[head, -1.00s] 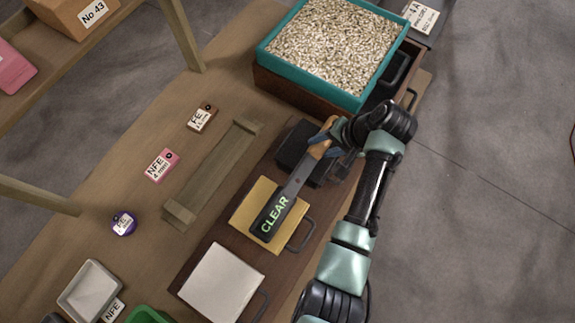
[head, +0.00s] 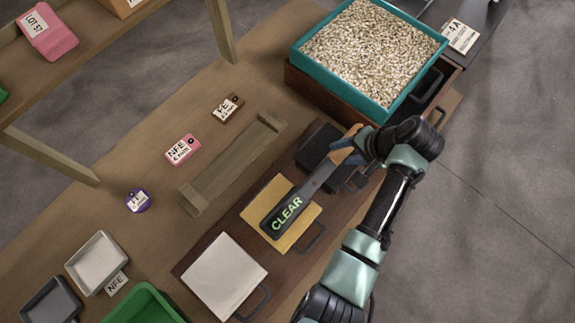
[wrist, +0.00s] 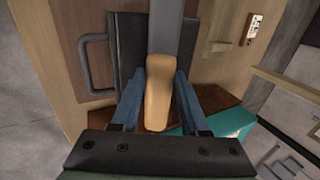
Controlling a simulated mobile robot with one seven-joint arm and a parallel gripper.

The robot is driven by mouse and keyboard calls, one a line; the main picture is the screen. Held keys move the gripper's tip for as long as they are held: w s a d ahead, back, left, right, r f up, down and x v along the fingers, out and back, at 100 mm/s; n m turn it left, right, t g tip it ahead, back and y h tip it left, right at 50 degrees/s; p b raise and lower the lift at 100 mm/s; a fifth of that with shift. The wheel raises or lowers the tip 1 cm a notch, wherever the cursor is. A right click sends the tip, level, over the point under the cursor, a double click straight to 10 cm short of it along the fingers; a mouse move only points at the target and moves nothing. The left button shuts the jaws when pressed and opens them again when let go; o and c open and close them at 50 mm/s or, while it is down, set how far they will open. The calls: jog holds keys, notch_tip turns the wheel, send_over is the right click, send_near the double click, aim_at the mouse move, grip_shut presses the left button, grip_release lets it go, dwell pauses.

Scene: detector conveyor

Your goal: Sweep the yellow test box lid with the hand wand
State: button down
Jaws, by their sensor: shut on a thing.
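The hand wand (head: 287,212) has a dark flat paddle with glowing green "CLEAR" text and a tan handle. My gripper (head: 350,148) is shut on the handle; the wrist view shows the handle (wrist: 160,95) between its blue fingers (wrist: 158,100). The paddle lies over the middle of the yellow test box lid (head: 262,198), hiding part of it. I cannot tell whether the paddle touches the lid. The lid's dark handle loop shows at its right side.
A black box (head: 318,145) and a white box (head: 224,276) flank the yellow one on the brown board. A teal tray of pale pellets (head: 392,104) stands beyond. A wooden rack (head: 232,165), labelled tags (head: 183,150) and trays (head: 97,262) lie to the left.

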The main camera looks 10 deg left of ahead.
jog(key=shift+r+p, duration=3)
jog(key=shift+r, duration=0.05)
jog(key=shift+f, duration=0.1)
